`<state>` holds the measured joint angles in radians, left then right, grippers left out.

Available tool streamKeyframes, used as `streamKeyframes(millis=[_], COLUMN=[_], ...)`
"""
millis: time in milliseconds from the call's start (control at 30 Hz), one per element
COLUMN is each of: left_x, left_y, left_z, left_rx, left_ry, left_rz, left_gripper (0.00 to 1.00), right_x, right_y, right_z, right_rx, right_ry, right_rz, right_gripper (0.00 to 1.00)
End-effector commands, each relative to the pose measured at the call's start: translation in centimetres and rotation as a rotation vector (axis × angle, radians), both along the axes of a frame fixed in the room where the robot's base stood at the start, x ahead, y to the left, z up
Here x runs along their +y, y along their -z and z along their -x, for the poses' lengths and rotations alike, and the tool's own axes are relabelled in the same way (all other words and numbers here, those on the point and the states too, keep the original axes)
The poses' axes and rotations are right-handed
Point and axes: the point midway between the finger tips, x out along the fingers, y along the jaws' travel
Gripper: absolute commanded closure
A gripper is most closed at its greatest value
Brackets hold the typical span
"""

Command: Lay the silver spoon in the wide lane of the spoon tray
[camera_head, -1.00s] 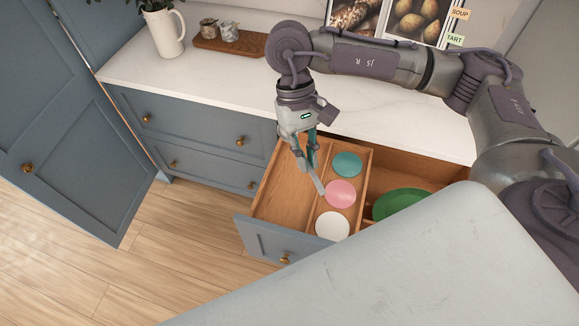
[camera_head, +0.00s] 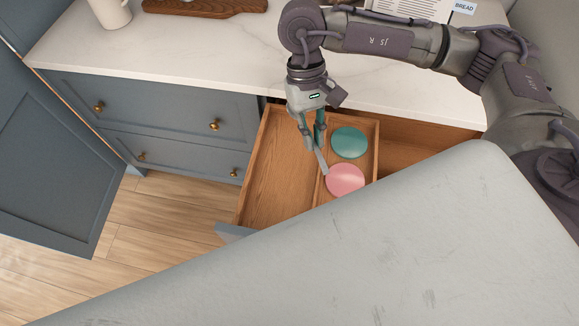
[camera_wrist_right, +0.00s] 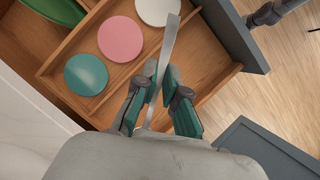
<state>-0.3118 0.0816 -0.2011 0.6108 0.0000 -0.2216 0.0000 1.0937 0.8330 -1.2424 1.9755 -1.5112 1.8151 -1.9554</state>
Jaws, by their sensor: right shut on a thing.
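My right gripper (camera_head: 313,136) is shut on the silver spoon (camera_head: 321,160), which shows as a narrow grey strip pointing down from the fingers. In the right wrist view the spoon (camera_wrist_right: 168,45) passes between the fingertips of the gripper (camera_wrist_right: 160,78); its bowl cannot be made out. The wooden spoon tray (camera_head: 275,165) sits in an open drawer. Its wide lane is on the left and looks empty; the gripper hangs over the divider side. The narrower right lane holds round discs. My left gripper is not in view.
A teal disc (camera_head: 349,142) and a pink disc (camera_head: 345,179) lie in the right lane. A white disc (camera_wrist_right: 158,11) and part of a green round thing (camera_wrist_right: 58,8) show in the wrist view. The marble counter (camera_head: 190,60) is behind the drawer.

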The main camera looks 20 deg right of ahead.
Motion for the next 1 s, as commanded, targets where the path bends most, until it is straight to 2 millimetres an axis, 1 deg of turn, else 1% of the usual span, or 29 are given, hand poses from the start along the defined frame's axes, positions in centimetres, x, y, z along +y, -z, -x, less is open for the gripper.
streamKeyframes(millis=[33, 100, 200, 300, 400, 500, 567, 800, 900, 1000], left_x=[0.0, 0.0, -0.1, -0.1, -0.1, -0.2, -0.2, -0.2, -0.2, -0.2], left_y=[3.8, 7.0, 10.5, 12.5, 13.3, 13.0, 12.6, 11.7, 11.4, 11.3], left_z=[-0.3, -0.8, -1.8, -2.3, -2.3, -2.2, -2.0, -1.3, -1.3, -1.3], left_rx=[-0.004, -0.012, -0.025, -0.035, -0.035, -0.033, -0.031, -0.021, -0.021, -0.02], left_ry=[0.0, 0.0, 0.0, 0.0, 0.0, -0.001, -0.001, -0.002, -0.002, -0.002], left_rz=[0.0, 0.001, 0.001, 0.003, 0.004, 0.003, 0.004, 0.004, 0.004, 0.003], left_gripper=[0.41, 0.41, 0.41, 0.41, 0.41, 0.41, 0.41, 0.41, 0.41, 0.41], right_x=[0.0, 0.0, 0.1, 0.0, 0.0, 0.7, 1.5, 5.3, 6.6, 7.4], right_y=[3.0, 4.5, 5.5, 5.5, 5.1, 5.1, 5.5, 8.7, 9.9, 10.8], right_z=[0.4, 1.2, 2.4, 3.5, 4.1, 3.7, 3.0, -1.1, -2.5, -3.5], right_rx=[-0.003, -0.007, -0.006, -0.002, 0.004, 0.01, 0.011, 0.012, 0.01, 0.01], right_ry=[0.054, 0.163, 0.328, 0.46, 0.542, 0.571, 0.572, 0.573, 0.572, 0.573], right_rz=[-0.006, -0.011, -0.015, -0.012, -0.007, -0.005, -0.003, -0.002, -0.001, -0.002], right_gripper=[1.0, 1.0, 1.0, 1.0, 1.0, 1.0, 1.0, 1.0, 1.0, 1.0])
